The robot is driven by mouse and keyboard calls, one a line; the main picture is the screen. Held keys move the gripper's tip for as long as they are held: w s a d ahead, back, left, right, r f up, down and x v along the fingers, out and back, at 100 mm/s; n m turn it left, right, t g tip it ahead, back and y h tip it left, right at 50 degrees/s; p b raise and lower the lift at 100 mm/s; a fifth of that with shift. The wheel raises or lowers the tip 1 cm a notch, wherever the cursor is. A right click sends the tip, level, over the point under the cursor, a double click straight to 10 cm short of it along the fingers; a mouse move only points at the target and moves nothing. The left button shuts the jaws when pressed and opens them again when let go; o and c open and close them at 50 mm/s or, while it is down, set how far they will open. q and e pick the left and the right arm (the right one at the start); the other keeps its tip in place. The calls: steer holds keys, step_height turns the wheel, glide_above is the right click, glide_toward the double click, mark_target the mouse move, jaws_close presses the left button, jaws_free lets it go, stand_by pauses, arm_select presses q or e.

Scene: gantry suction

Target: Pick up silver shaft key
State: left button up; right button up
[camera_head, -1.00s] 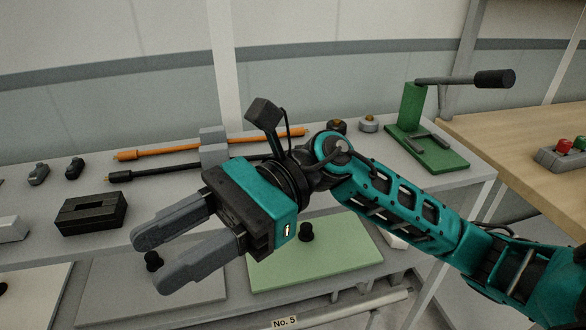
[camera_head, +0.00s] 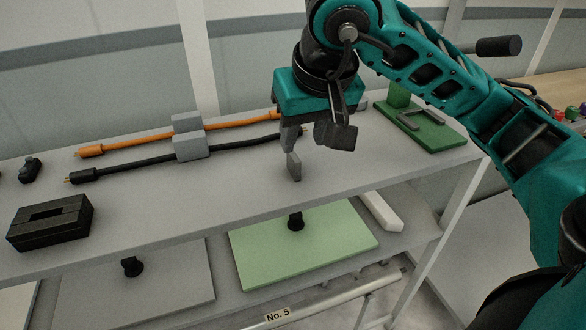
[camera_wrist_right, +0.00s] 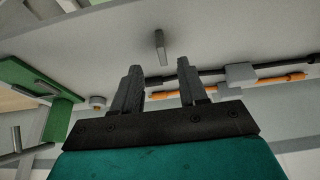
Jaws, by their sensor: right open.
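The silver shaft key is a small grey block (camera_head: 294,167) on the grey shelf, just below my right gripper (camera_head: 289,143) in the head view. In the right wrist view, the key (camera_wrist_right: 160,46) shows ahead of the fingertips, roughly in line with the gap between them. My right gripper (camera_wrist_right: 160,66) is open and empty, pointing down at the shelf. In the head view its fingers overlap each other and part of the key's top, so contact cannot be told there. My left gripper is not in view.
Behind the key lie an orange cable (camera_head: 235,124) and a black cable (camera_head: 130,163) in a grey block (camera_head: 190,137). A green fixture (camera_head: 432,135) stands right, a black slotted box (camera_head: 50,222) left. The shelf in front of the key is clear.

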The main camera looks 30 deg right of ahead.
mark_target(294, 155)
steer(key=x, duration=0.4)
steer(key=w+x, duration=0.1)
steer(key=x, duration=0.3)
steer(key=shift+r+b, duration=0.15)
steer(key=shift+b, duration=0.25)
steer(key=shift+c, duration=0.3)
jaws_close()
